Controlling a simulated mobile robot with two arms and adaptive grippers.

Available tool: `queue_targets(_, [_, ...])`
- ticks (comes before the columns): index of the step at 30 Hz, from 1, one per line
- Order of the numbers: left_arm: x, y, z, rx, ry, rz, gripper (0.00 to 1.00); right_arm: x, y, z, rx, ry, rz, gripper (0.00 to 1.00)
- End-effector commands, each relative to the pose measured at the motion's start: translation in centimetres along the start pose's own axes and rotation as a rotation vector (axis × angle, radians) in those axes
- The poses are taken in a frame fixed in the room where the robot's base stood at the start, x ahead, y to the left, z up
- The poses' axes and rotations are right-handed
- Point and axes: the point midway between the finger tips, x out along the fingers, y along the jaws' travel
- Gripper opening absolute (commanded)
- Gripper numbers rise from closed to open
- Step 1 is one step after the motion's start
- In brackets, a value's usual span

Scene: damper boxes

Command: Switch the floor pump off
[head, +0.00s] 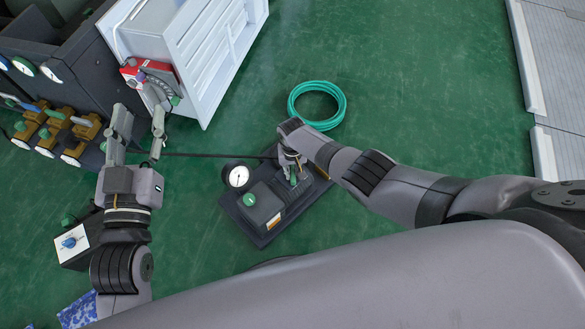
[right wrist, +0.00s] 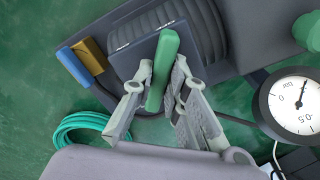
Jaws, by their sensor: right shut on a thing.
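The floor pump (head: 265,215) is a dark unit on a flat base on the green floor, with a round gauge (head: 238,177) at its left. A green handle (right wrist: 162,65) stands over the ribbed pump body (right wrist: 180,35) in the right wrist view. My right gripper (right wrist: 160,92) is shut on this green handle, with one finger on each side; the gripper shows over the pump in the head view (head: 291,168). My left gripper (head: 138,116) is open and empty, left of the pump, its fingers spread near the white box's lower corner.
A coiled green hose (head: 317,104) lies on the floor behind the pump. A white ribbed box (head: 190,50) stands back left, beside brass valves (head: 62,130) with gauges. A small box with a blue knob (head: 72,241) is at left. A dark hose (head: 205,155) runs left from the pump.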

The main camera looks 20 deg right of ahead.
Motion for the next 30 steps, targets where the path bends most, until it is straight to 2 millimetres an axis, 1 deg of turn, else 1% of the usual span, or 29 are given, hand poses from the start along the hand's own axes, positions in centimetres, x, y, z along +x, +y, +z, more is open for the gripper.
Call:
queue_targets(6, [-0.04, -0.05, 0.36, 0.001, -0.020, -0.001, 0.40, 0.05, 0.02, 0.08, 0.026, -0.002, 0.001, 0.00])
queue_targets(16, [-0.03, -0.06, 0.37, 0.001, -0.021, -0.001, 0.40, 0.03, 0.03, 0.04, 0.028, -0.001, 0.000, 0.00])
queue_targets(17, [-0.03, -0.06, 0.37, 0.001, -0.021, -0.001, 0.40, 0.03, 0.02, 0.04, 0.028, -0.001, 0.000, 0.15])
queue_targets(18, [-0.03, -0.06, 0.36, 0.001, -0.021, -0.001, 0.40, 0.03, 0.02, 0.04, 0.028, -0.001, 0.000, 0.18])
queue_targets(25, [-0.03, -0.06, 0.33, 0.001, -0.019, -0.001, 0.40, 0.01, 0.02, 0.00, 0.026, 0.000, 0.000, 0.33])
queue_targets(30, [-0.03, -0.06, 0.31, 0.001, -0.019, -0.001, 0.40, 0.00, 0.02, -0.02, 0.026, 0.000, 0.000, 0.34])
